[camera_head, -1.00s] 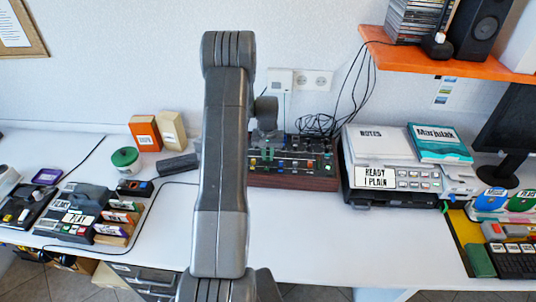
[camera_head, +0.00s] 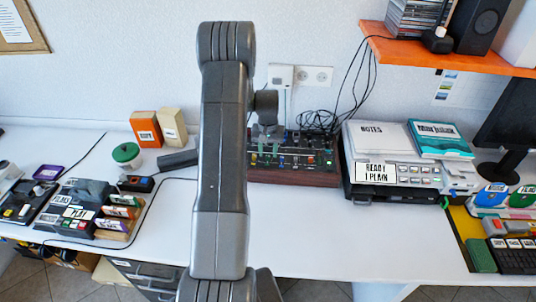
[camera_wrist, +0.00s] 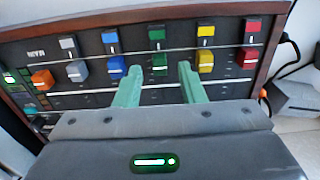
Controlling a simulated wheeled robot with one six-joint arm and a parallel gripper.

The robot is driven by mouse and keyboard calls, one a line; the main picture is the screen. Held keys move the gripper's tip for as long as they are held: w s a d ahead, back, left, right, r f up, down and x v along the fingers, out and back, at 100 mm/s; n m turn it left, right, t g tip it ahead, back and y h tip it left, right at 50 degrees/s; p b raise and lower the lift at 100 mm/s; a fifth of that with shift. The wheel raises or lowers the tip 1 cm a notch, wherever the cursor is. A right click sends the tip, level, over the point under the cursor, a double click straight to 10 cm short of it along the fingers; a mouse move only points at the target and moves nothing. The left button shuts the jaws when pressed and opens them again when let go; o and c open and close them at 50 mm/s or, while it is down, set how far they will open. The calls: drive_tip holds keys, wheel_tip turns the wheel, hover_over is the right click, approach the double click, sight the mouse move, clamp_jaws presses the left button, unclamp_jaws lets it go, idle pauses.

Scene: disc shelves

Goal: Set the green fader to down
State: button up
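The mixer with a wooden frame (camera_head: 300,178) stands against the wall in the head view. In the wrist view its black panel (camera_wrist: 25,60) carries grey, blue, green, yellow and red caps in two rows. The green fader cap (camera_wrist: 159,63) in the row nearer my gripper lies between and just beyond my fingertips; another green cap (camera_wrist: 157,33) sits farther off in the same column. My gripper (camera_wrist: 160,72) is open, its green fingers on either side of the green column. I cannot tell whether either finger touches the panel.
Blue (camera_wrist: 116,66) and yellow (camera_wrist: 206,61) caps flank the fingers closely. In the head view a device with a "READY" label (camera_head: 376,174) stands right of the mixer, and loose black cables (camera_head: 320,120) lie behind it. The table front is clear.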

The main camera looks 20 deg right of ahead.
sight(268, 156)
wheel_tip(268, 156, up, 12)
drive_tip(key=b, duration=0.1)
drive_tip(key=shift+b, duration=0.3)
wheel_tip(268, 156, down, 14)
drive_tip(key=shift+r+p, duration=0.1)
drive_tip(key=shift+p, duration=1.05)
drive_tip(key=w, duration=0.1)
drive_tip(key=w+d+p, duration=0.1)
drive_tip(key=w, duration=0.1)
drive_tip(key=shift+d, duration=0.2)
drive_tip(key=shift+s, duration=0.1)
